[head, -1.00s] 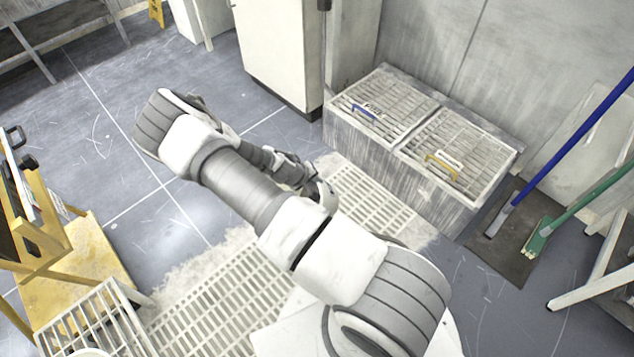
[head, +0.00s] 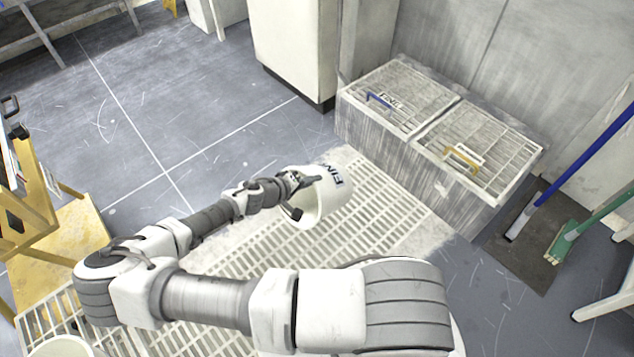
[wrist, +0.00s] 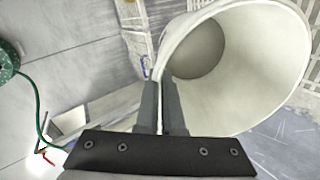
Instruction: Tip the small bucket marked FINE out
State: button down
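The small white bucket marked FINE (head: 335,198) is held in the air over the floor grating, in front of the two-lid box. Only part of its dark lettering shows. My gripper (head: 298,188) is at its left side in the head view. In the wrist view my gripper (wrist: 160,100) has its two fingers closed on the rim of the bucket (wrist: 250,75), whose mouth faces the camera. A grey round area shows deep inside; I cannot tell whether it is bare bottom or contents. The left lid (head: 408,88) has a blue handle and a label reading FINE.
The right lid (head: 490,150) has a yellow handle. A blue-handled tool and a green broom (head: 572,240) stand on a dark mat at the right. Another white bucket (head: 62,347) shows at the lower left, near a yellow stand (head: 70,240). The grey floor is clear behind.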

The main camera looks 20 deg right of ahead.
jog(key=shift+s+a+f+t+h+b, duration=0.25)
jog(key=shift+a+f+h+b, duration=0.15)
jog(key=shift+a+h+b, duration=0.5)
jog(key=shift+s+a+f+t+h+b, duration=0.15)
jog(key=shift+s+a+f+h+b, duration=0.15)
jog(key=shift+a+f+h+b, duration=0.65)
jog(key=shift+s+a+r+t+h+b, duration=0.1)
jog(key=shift+s+a+t+h+b, duration=0.15)
jog(key=shift+a+b, duration=0.7)
jog(key=shift+d+b, duration=0.35)
